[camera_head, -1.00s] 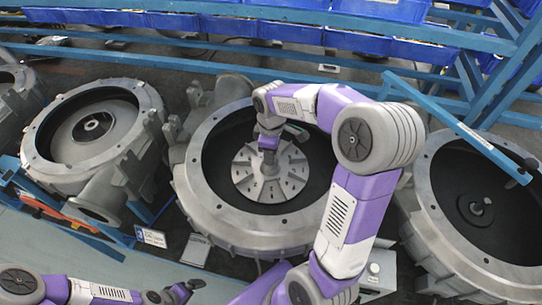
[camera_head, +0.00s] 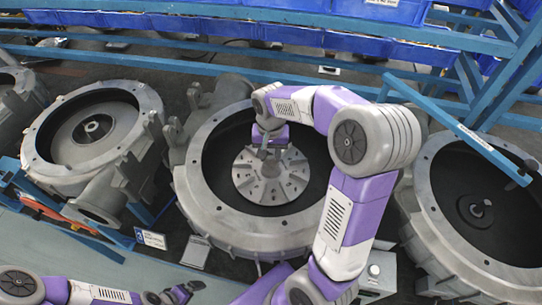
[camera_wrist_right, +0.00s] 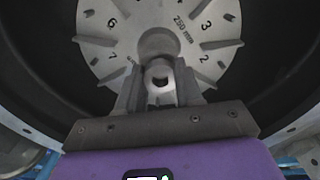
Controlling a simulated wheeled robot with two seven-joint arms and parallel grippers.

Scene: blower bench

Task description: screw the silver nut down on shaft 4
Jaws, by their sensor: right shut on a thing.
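My right gripper (camera_head: 268,152) points down over the hub of the slotted grey impeller disc (camera_head: 249,182) in the middle casing. In the right wrist view its fingers (camera_wrist_right: 160,92) are shut on the silver nut (camera_wrist_right: 159,74), a small ring with a dark opening. The nut is in line with the round hub (camera_wrist_right: 165,40) of the numbered disc. I cannot tell how far the nut sits on the shaft, as the fingers hide the contact. My left gripper (camera_head: 180,293) is low at the front left, away from the casings; its jaw opening is unclear.
A left casing (camera_head: 40,150) and a right casing (camera_head: 433,215) flank the middle casing (camera_head: 205,205). A blue bar (camera_head: 455,130) slants over the right casing. Blue bins (camera_head: 290,18) line the back. A small white sign (camera_head: 151,238) stands at front left.

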